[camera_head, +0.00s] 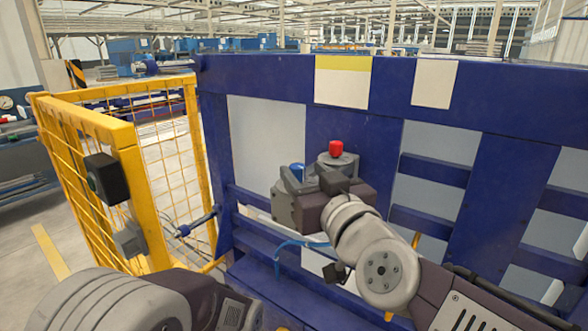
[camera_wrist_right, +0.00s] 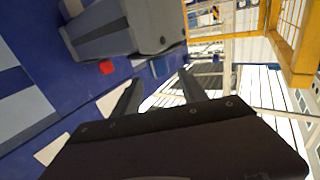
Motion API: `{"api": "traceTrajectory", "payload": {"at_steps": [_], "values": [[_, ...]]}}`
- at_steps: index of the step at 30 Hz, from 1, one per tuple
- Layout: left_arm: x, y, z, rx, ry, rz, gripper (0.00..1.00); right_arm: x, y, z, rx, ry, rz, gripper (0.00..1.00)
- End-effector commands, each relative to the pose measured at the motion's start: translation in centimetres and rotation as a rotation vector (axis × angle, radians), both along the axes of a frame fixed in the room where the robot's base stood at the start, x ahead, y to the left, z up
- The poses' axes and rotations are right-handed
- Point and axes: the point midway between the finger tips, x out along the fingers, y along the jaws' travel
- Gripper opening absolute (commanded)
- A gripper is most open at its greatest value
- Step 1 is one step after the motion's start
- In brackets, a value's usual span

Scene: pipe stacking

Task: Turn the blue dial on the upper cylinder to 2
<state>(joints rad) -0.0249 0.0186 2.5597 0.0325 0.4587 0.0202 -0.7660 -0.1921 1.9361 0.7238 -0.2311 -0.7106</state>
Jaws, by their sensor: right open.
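The grey upper cylinder (camera_head: 340,160) stands by the blue frame, partly hidden behind my right gripper, with a red knob (camera_head: 336,148) on top. The blue dial (camera_head: 297,172) shows just left of it. In the right wrist view the grey cylinder housing (camera_wrist_right: 115,32), the red knob (camera_wrist_right: 106,68) and the blue dial (camera_wrist_right: 160,67) lie beyond the fingers. My right gripper (camera_head: 313,182) is open, its fingertips (camera_wrist_right: 160,86) apart with nothing between them. The dial lies beyond the gap, and I see no contact. The dial's numbers are too small to read. My left gripper is out of view.
The blue frame (camera_head: 440,85) fills the middle and right. A yellow mesh guard (camera_head: 90,125) with a black box (camera_head: 106,179) stands at the left. A blue cable (camera_head: 290,245) hangs below my right wrist.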

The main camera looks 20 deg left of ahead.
Motion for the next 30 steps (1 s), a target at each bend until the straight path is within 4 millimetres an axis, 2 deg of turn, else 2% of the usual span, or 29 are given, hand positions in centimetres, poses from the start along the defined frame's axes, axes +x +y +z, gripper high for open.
{"api": "traceTrajectory", "payload": {"at_steps": [3, 9, 13, 20, 25, 26, 30], "values": [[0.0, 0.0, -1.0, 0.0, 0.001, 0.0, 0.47, 2.3, 1.5, -0.5, -0.002, 0.002, -0.002, 0.5], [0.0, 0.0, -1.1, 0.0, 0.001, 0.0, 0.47, 5.0, 3.5, -0.2, -0.001, 0.002, -0.001, 0.5], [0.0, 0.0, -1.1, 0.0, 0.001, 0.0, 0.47, 5.8, 4.0, -0.1, -0.001, 0.001, -0.001, 0.5], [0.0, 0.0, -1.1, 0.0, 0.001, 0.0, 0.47, 5.9, 4.0, -0.1, -0.001, 0.001, -0.002, 0.5], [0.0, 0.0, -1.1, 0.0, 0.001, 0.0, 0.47, 5.9, 4.0, -0.1, -0.001, 0.001, -0.001, 0.06], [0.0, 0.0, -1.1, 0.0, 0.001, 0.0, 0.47, 5.9, 4.0, -0.1, -0.001, 0.001, -0.001, 0.0], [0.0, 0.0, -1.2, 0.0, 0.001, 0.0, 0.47, 5.9, 4.0, -0.2, -0.001, 0.001, 0.0, 0.0]]}}
